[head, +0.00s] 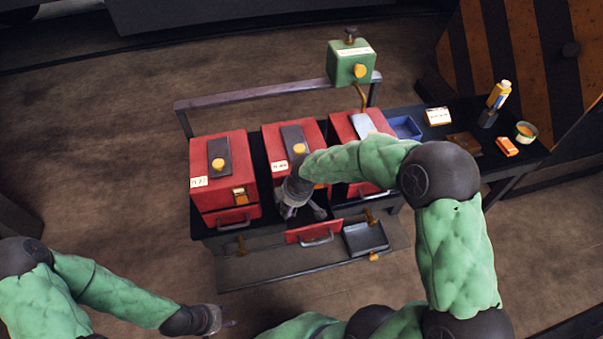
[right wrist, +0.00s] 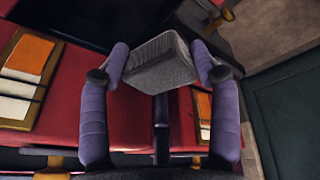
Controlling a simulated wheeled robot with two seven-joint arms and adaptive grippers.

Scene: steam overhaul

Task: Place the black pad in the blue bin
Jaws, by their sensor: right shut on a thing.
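The blue bin (head: 405,127) stands on the dark bench, just right of the right red box. My right gripper (head: 304,208) is low in front of the middle red box, above a red drawer. In the right wrist view its two purple fingers (right wrist: 160,60) are shut on a dark grey textured pad (right wrist: 158,70), which I take to be the black pad. The pad is hidden or too small to make out in the head view. My left gripper (head: 216,320) hangs low at the bottom, away from the bench; its fingers are too small to judge.
Three red boxes stand in a row: left (head: 220,170), middle (head: 292,138) and right (head: 356,124). The red drawer (head: 313,233) sticks out below, beside a dark tray (head: 365,238). A green box (head: 350,62) tops the rail behind.

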